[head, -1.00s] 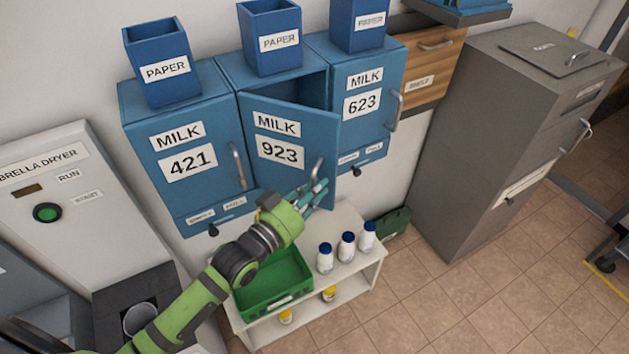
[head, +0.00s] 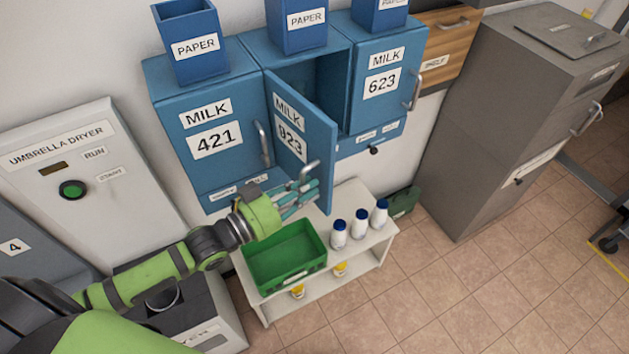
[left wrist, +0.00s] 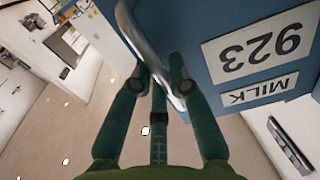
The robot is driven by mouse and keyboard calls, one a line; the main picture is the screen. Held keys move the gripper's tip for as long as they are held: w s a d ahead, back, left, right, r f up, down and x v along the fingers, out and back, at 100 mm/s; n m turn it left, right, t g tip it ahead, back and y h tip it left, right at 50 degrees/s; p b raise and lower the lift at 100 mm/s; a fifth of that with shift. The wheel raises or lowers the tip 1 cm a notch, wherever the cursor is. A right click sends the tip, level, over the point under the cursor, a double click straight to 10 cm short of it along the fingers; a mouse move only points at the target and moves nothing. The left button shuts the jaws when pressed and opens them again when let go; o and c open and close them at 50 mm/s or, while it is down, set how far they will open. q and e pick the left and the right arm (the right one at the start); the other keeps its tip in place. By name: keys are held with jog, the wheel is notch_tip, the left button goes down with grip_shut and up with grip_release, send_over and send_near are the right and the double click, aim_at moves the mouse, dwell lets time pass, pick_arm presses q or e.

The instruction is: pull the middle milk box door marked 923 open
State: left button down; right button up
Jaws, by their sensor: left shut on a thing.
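The middle blue milk box door marked 923 (head: 303,135) stands well ajar in the head view, hinged on its left side, with its dark interior (head: 330,85) showing. Its metal handle (head: 310,172) is near the lower free edge. My left gripper (head: 308,190) is at that handle, its fingers shut on it. In the left wrist view the door (left wrist: 245,45) shows upside down, and the handle (left wrist: 145,45) runs between the fingers of my left gripper (left wrist: 158,80). My right gripper is not in view.
Milk boxes 421 (head: 215,140) and 623 (head: 382,82) flank it, both closed. Below stands a white shelf (head: 350,262) with a green crate (head: 285,280) and several white bottles (head: 360,224). An umbrella dryer (head: 85,160) is at left, a grey cabinet (head: 475,150) at right.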

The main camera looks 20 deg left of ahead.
pick_arm(q)
jog(key=shift+s+a+r, duration=0.1)
jog(key=shift+s+a, duration=0.55)
jog(key=shift+a, duration=0.3)
jog(key=c, duration=1.4)
grip_release()
jog(key=v, duration=1.2)
jog(key=shift+a, duration=0.1)
